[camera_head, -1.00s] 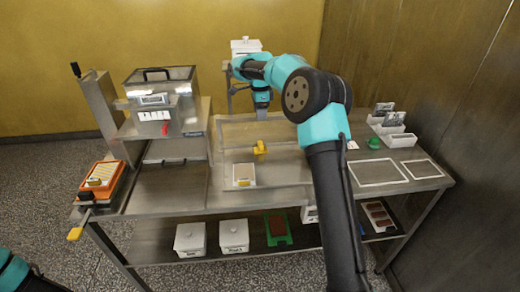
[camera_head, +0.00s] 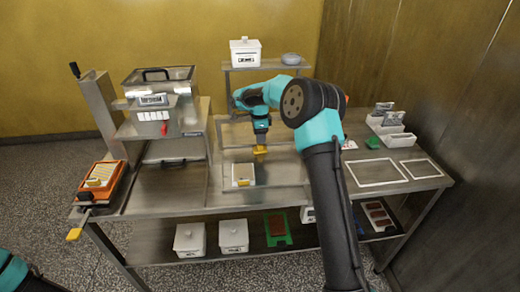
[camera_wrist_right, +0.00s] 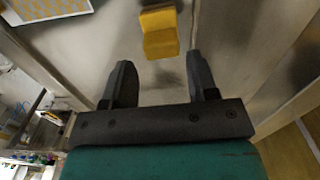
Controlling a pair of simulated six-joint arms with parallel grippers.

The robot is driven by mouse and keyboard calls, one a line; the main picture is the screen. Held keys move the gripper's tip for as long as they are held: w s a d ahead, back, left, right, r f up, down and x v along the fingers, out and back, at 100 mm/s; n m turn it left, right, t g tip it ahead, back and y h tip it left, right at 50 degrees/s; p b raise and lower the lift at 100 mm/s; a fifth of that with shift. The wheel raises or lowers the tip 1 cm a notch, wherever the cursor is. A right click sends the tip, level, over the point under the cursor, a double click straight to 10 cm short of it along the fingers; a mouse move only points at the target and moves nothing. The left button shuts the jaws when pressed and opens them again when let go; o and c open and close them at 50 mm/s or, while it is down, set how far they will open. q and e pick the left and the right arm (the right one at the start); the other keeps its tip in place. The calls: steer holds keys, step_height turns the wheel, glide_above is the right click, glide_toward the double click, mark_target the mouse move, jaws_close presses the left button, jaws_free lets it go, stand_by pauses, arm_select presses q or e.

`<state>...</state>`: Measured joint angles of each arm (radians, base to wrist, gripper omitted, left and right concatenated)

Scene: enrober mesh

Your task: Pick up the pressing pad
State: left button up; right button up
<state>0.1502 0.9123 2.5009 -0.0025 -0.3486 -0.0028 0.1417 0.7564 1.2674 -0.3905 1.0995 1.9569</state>
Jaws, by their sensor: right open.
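A small yellow block (camera_head: 260,150), which I take to be the pressing pad, is on the metal worktop in the middle of the table. My right gripper (camera_head: 261,142) is just above and behind it, pointing down. In the right wrist view the yellow block (camera_wrist_right: 160,33) lies just beyond the fingertips, in line with the gap between them. My right gripper (camera_wrist_right: 160,62) is open and empty there, its two dark fingers apart. Only a teal piece of my left arm shows at the bottom left; its gripper is out of view.
A white tray with a yellow pattern (camera_head: 243,182) lies in front of the block. A metal machine (camera_head: 160,95) and an orange frame (camera_head: 82,190) stand left. White containers (camera_head: 392,140), a green item (camera_head: 373,143) and white outlines (camera_head: 376,172) are right. A raised shelf (camera_head: 268,65) stands behind.

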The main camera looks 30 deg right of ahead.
mark_target(260, 147)
steer(key=shift+f, duration=0.55)
steer(key=shift+f, duration=0.1)
step_height(260, 147, down, 5)
steer(key=shift+d, duration=0.15)
stand_by(0.4)
steer(key=c, duration=0.6)
